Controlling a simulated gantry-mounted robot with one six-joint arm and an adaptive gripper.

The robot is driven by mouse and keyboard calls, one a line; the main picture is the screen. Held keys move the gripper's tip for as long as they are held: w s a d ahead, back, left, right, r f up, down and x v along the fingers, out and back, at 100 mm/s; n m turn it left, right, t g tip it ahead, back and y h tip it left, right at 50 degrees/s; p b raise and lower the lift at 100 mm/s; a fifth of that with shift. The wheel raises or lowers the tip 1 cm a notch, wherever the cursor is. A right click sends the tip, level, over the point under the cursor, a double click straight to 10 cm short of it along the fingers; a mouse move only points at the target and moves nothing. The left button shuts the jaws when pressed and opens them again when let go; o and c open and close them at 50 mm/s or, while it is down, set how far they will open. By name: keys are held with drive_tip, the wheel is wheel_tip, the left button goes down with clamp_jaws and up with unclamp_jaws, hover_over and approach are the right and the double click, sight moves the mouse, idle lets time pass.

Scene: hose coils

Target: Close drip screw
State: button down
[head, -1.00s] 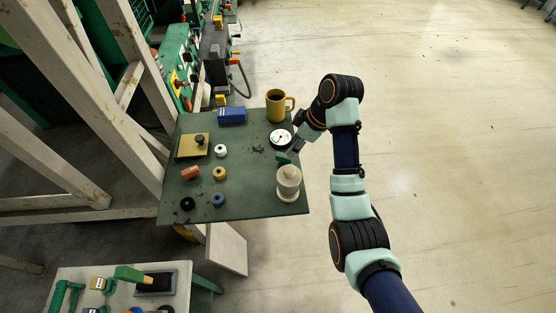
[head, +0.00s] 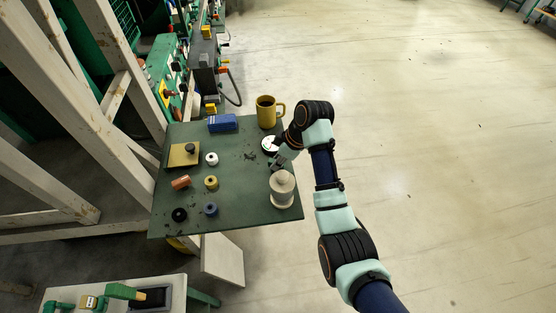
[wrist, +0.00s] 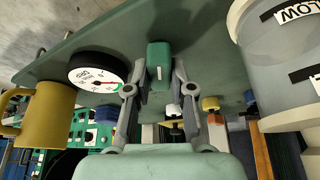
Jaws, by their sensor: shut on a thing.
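My gripper (wrist: 160,75) is shut on a small green block-shaped knob (wrist: 159,55) with a white line on its face, seemingly the drip screw. One finger is on each side of it in the wrist view. In the head view my gripper (head: 274,164) is between the round white gauge (head: 269,143) and the pale cylindrical container (head: 282,191); it largely hides the knob there. In the wrist view the gauge (wrist: 97,70) is left of the knob, and the container (wrist: 280,60), with a label reading LOW, is to the right.
The mug (wrist: 45,115) stands left of the gripper in the wrist view. Open floor lies right of the table.

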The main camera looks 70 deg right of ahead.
drive_tip(key=shift+r+p, duration=0.1)
drive_tip(key=shift+p, duration=0.3)
drive_tip(key=m+h+p, duration=0.1)
drive_tip(key=m+p, duration=0.1)
drive_tip(key=p, duration=0.1)
drive_tip(key=shift+a+r+m, duration=0.1)
drive_tip(key=shift+r+m, duration=0.05)
drive_tip(key=shift+m, duration=0.25)
drive_tip(key=shift+m+h+p, duration=0.9)
drive_tip(key=shift+m+p, duration=0.85)
drive_tip(key=shift+m, duration=0.45)
drive_tip(key=shift+f, duration=0.2)
drive_tip(key=c, duration=1)
unclamp_jaws()
